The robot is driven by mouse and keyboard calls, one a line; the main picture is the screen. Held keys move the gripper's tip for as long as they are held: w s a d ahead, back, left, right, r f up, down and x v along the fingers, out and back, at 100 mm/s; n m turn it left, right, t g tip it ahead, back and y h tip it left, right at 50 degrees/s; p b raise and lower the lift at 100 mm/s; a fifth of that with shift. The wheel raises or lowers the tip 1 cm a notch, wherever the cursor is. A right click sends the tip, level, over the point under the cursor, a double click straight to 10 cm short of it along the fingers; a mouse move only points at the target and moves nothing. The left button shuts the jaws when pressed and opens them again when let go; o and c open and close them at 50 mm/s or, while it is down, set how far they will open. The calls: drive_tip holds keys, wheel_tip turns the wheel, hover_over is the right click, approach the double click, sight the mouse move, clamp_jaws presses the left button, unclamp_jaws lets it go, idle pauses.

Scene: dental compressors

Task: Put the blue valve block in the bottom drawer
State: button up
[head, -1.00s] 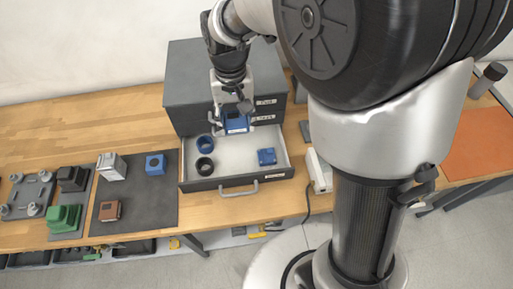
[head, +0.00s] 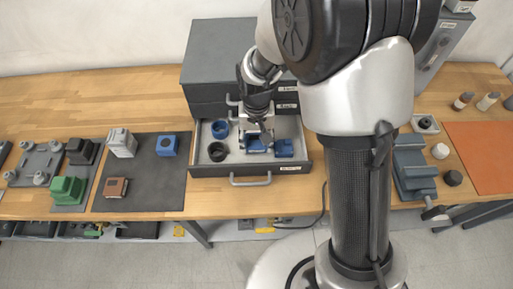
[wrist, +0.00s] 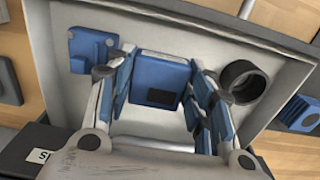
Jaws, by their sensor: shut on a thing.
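My gripper (head: 257,138) is shut on a blue valve block (head: 256,146), inside the outline of the open bottom drawer (head: 236,171). In the wrist view the block (wrist: 160,82) is between the two fingers, a dark rectangle on its face. I cannot tell whether it touches the drawer floor. Another blue part (head: 284,148), stepped in the wrist view (wrist: 92,50), lies beside it to the right in the head view.
The grey cabinet (head: 225,62) stands behind the drawer, its upper drawers shut. A dark mat (head: 150,184) to the left bears a blue block (head: 167,146), a white-grey part and a brown part. A grey-blue vise-like part (head: 413,165) stands to the right.

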sight(257, 142)
drive_tip(key=shift+f+b, duration=0.45)
drive_tip(key=shift+f, duration=1.2)
drive_tip(key=shift+f, duration=0.2)
drive_tip(key=o, duration=1.2)
wheel_tip(257, 142, up, 12)
drive_tip(key=p, duration=0.4)
drive_tip(key=shift+r, duration=0.25)
